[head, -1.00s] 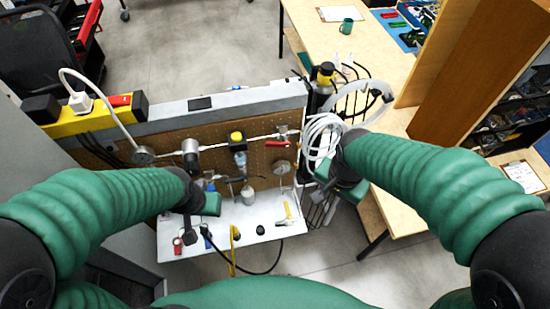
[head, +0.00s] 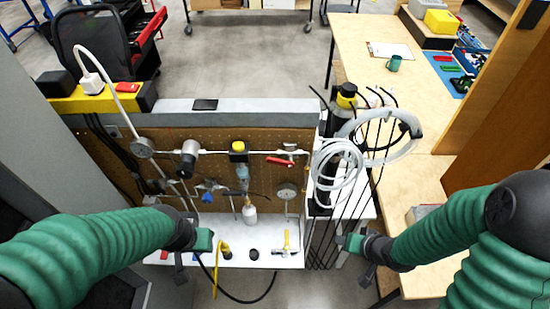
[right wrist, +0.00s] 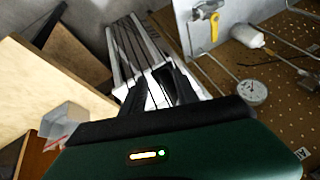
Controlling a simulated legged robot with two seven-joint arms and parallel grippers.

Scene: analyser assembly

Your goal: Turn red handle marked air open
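The red handle (head: 280,161) sits on the pipe at the upper right of the brown pegboard in the head view. It lies roughly level, just below the pipe fitting. Any air marking is too small to read. My right gripper (head: 354,262) is low and to the right of the handle, clear of the board, beside the metal rack. In the right wrist view its two dark fingers (right wrist: 155,92) are apart with nothing between them. My left gripper (head: 190,258) is at the lower left of the board, apart from the handle; its fingers are unclear.
Coiled white hoses (head: 340,165) and a black-and-yellow cylinder (head: 345,97) stand right of the board. A pressure gauge (head: 286,191) hangs below the handle. The white shelf (head: 268,257) holds small tools. A wooden table (head: 360,65) stands at the right.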

